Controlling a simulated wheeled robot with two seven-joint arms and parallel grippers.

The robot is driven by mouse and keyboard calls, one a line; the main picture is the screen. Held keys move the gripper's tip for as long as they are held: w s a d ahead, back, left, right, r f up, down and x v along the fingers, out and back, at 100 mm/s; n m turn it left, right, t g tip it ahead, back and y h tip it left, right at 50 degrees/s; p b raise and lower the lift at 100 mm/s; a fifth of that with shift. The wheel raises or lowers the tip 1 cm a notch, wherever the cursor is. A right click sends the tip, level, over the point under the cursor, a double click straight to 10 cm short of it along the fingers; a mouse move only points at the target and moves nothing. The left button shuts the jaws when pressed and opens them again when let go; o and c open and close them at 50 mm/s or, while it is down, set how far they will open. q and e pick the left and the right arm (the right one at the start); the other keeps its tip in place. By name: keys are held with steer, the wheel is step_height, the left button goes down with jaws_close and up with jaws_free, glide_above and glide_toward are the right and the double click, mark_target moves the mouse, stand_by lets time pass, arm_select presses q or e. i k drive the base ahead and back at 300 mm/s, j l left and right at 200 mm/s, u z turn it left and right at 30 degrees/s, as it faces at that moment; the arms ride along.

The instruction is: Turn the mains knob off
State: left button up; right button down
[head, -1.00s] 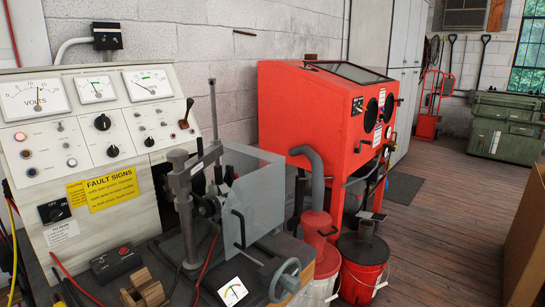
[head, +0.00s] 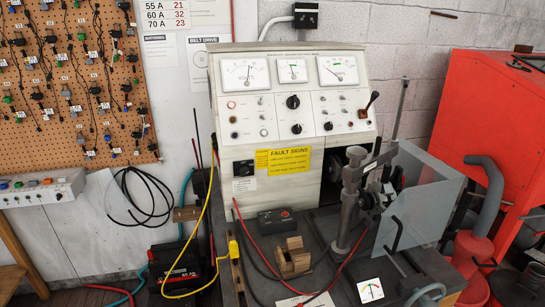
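A black rotary knob on a square plate (head: 243,168), apparently the mains knob, is at the lower left of the pale test bench panel (head: 285,118). It sits left of the yellow FAULT SIGNS label (head: 284,160). Its small lettering and the direction it points are too small to read now. Other black knobs, small switches and lamps are higher on the panel, below three dial meters. Neither of my grippers shows in the head view.
A clamp stand (head: 350,200) and a grey guard (head: 425,195) stand at the bench's right. A black box with a red button (head: 277,222) and a wooden block (head: 293,257) lie in front. A yellow cable (head: 208,215) hangs by the left edge. A red cabinet (head: 490,120) is at the right.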

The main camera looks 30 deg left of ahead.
mark_target(244, 170)
steer(key=u, duration=1.15)
